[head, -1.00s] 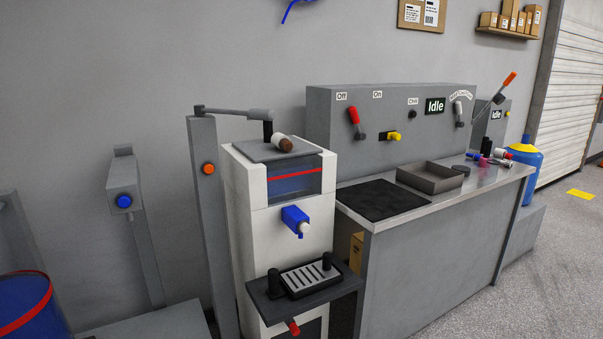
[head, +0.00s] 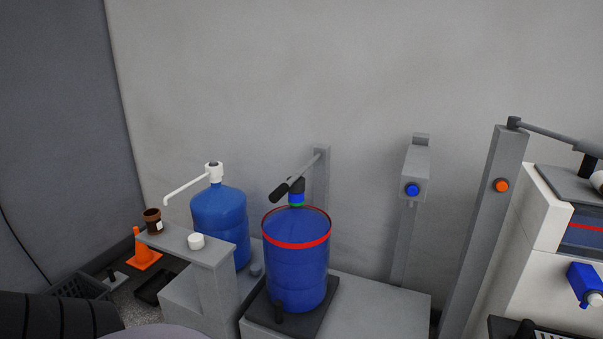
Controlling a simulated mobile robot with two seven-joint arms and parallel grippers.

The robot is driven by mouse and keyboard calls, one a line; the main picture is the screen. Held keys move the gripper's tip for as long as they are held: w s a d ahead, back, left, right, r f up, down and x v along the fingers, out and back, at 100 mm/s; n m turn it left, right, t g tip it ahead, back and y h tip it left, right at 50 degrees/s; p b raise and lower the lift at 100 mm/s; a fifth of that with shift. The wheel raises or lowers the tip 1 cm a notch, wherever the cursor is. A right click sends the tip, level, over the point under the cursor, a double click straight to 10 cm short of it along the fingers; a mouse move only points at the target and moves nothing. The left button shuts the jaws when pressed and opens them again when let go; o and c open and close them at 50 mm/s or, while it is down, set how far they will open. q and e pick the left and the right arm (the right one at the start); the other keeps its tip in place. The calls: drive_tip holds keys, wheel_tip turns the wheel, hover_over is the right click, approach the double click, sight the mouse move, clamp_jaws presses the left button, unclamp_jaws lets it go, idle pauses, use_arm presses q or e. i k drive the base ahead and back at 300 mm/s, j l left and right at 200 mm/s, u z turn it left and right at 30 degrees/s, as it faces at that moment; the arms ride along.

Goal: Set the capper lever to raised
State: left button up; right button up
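No part is labelled as the capper lever. One candidate is a grey lever with a black handle (head: 280,191) on a grey post behind the blue drum (head: 297,270). It slopes down to the left, over a dark, blue and green fitting (head: 296,192) at the drum's top. Another grey lever arm (head: 552,133) tops the post with the orange button (head: 502,185). It slopes slightly down to the right, towards the white machine (head: 535,235). I cannot tell which is the capper lever. Neither gripper shows.
A blue water bottle (head: 219,218) with a white pump stands left of the drum. A grey stand (head: 190,245) holds a brown cup (head: 152,219) and a white cap (head: 196,241). An orange cone (head: 138,250) and black crate (head: 82,289) are at the left. A blue-button post (head: 411,190) stands mid-right.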

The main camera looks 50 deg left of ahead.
sight(295, 183)
drive_tip(key=u, duration=1.6)
